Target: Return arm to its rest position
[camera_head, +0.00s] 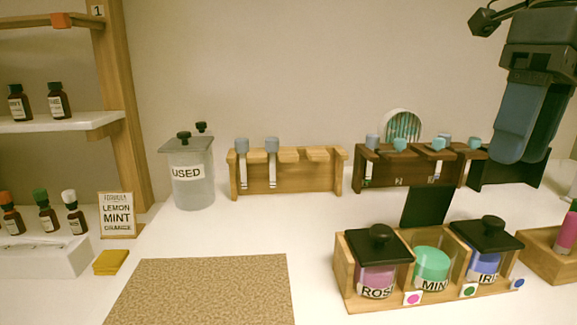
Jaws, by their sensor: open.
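My arm (525,105) shows at the upper right, with its blue-grey link hanging down in front of the back wall. A small black jointed part (485,22) sticks out to the left near the top edge. I cannot make out any gripper jaws, and the upper end of the arm is cut off by the frame. The arm's rounded lower end overlaps the black stand (500,172) behind it in the picture, and I cannot tell how far apart they are.
A wooden holder (400,300) with lidded rose and iris jars and an open green mint jar stands front right. Behind are a light rack (290,178), a dark rack (410,178) and a USED jar (190,190). Shelves with bottles stand left. A tan mat (200,290) lies bare.

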